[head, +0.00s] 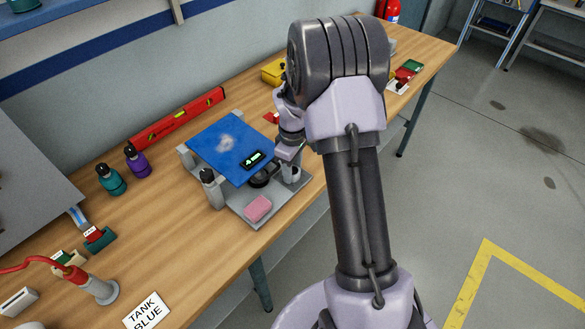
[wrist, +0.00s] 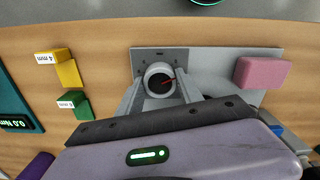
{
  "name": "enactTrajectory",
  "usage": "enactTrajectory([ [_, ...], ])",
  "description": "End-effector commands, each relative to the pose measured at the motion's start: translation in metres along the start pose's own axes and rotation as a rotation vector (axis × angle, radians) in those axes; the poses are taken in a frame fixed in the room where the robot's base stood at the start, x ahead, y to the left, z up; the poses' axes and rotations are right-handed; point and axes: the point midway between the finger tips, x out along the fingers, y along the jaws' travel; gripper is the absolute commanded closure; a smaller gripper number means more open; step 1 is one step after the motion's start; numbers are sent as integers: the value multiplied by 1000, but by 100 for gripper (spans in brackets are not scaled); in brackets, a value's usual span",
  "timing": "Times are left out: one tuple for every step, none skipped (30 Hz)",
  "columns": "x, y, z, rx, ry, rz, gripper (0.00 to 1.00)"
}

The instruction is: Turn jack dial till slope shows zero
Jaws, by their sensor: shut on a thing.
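A blue plate (head: 225,145) sits on a grey fixture (head: 250,216) on the bench. A small black display (head: 253,159) with a green mark lies on its near edge; the reading is too small to tell. In the head view, my gripper is at the plate's right edge, partly hidden by my arm.
A pink block (head: 258,208) rests on the fixture's near corner and shows in the wrist view (wrist: 262,73). A red level (head: 178,118) and teal and purple bottles (head: 138,161) stand behind. Yellow (wrist: 67,70) and green (wrist: 73,104) blocks lie beside the fixture.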

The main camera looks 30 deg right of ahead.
Motion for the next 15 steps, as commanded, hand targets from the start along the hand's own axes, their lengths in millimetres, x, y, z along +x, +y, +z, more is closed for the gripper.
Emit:
enactTrajectory([
  [0,0,0,24,0,0,98],
  [0,0,0,34,0,0,98],
  [0,0,0,40,0,0,98],
  [0,0,0,40,0,0,98],
  [0,0,0,39,0,0,98],
  [0,0,0,39,0,0,98],
  [0,0,0,38,0,0,98],
  [0,0,0,38,0,1,98],
  [0,0,0,38,0,1,98],
  [0,0,0,37,0,1,53],
  [0,0,0,37,0,1,47],
  [0,0,0,37,0,1,40],
  [0,0,0,37,0,1,35],
  [0,0,0,37,0,1,35],
  [0,0,0,37,0,0,35],
])
